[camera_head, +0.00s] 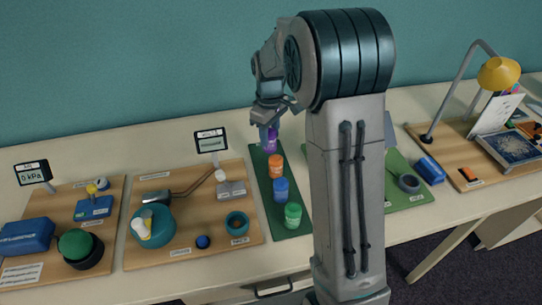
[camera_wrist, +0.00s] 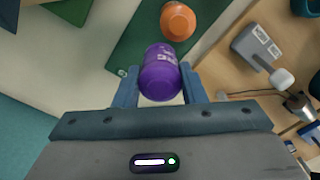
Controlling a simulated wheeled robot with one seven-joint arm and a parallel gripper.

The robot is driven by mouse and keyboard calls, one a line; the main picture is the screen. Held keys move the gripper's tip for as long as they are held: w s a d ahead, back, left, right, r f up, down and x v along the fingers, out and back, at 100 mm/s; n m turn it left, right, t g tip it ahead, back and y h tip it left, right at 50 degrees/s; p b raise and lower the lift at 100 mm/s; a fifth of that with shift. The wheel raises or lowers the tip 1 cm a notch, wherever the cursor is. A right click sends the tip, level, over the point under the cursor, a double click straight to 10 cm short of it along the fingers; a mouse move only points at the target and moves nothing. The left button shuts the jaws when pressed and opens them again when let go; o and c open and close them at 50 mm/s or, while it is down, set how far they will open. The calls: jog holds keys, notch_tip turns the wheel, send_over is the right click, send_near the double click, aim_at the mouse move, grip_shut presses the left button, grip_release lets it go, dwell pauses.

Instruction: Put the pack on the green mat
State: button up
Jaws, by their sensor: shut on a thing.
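My gripper (camera_head: 268,120) is shut on a purple bottle (camera_head: 269,139) at the far end of a dark green mat (camera_head: 262,165). In the wrist view the purple bottle (camera_wrist: 160,72) sits between the two fingers; I cannot tell whether it touches the mat. A lighter green mat (camera_head: 408,203) lies to the right, partly hidden by my arm. A blue block-shaped pack (camera_head: 429,170) lies at its right edge. A larger blue pack (camera_head: 26,238) lies on the far left board. Which pack is meant is not clear from the pictures.
An orange (camera_head: 276,166), a blue (camera_head: 281,189) and a green container (camera_head: 293,215) stand in a row on the dark green mat. Wooden boards with small items flank it, and a yellow lamp (camera_head: 498,73) stands at right. A dark ring-shaped item (camera_head: 408,183) rests on the lighter mat.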

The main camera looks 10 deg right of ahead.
aim_at(270, 149)
jog(key=shift+d+f, duration=0.15)
jog(key=shift+f, duration=2.9)
jog(key=shift+f, duration=0.15)
jog(key=o, duration=1.1)
